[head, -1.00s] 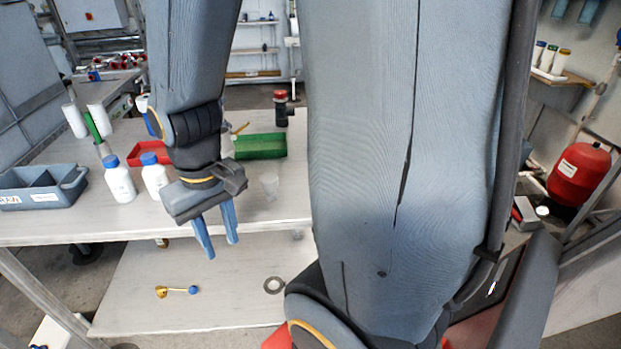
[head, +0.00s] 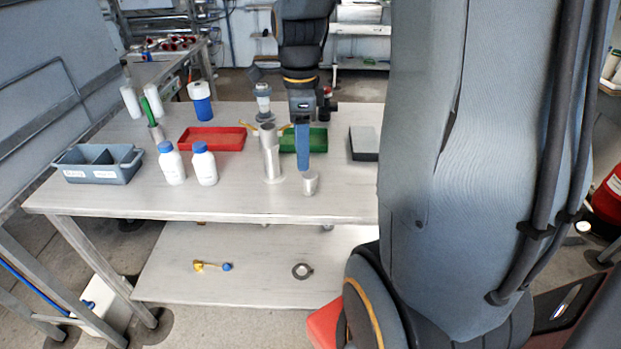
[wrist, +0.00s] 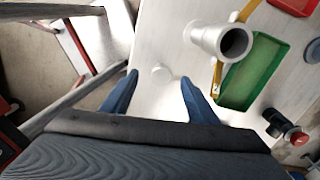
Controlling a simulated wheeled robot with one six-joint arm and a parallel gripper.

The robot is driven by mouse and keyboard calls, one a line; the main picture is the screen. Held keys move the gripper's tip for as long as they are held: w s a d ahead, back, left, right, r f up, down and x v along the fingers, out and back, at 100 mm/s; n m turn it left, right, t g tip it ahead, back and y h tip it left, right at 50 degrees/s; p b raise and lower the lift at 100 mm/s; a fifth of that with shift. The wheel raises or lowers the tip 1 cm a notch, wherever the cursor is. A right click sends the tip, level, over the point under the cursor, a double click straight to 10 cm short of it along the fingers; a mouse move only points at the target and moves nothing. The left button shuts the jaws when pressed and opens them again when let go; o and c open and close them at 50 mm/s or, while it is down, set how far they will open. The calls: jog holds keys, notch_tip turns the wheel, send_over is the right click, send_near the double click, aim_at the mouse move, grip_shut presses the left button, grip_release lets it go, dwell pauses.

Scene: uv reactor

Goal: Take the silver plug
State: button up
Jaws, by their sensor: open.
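The silver plug (head: 310,182) is a small short cylinder standing upright near the table's front edge, in the head view. In the wrist view the plug (wrist: 161,72) shows from above as a pale round top between the two fingertips, apart from both. My gripper (head: 303,166) points down above the plug, its blue fingers seen edge-on as one in the head view. In the wrist view my gripper (wrist: 159,77) is open and empty. The exact height gap between fingertips and plug is hard to tell.
An upright silver tube (head: 268,155) with a yellow handle stands close left of the plug. A green tray (head: 318,141) lies behind, a red tray (head: 225,139) further left. Two white bottles (head: 203,165) and a grey bin (head: 70,168) stand left. The table front edge is near.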

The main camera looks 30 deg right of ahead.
aim_at(309, 174)
jog(key=shift+w+d+r+m, duration=0.15)
jog(key=shift+d+r+m, duration=0.2)
jog(key=shift+m, duration=0.35)
jog(key=shift+d+f, duration=0.1)
jog(key=shift+f, duration=1.1)
jog(key=f, duration=0.1)
jog(key=f+p, duration=0.1)
jog(key=s+d+f, duration=0.1)
jog(key=f, duration=0.1)
jog(key=shift+p, duration=0.35)
jog(key=shift+w+a+f, duration=0.1)
jog(key=shift+f, duration=0.65)
jog(key=c, duration=1.1)
jog(key=shift+c, duration=0.2)
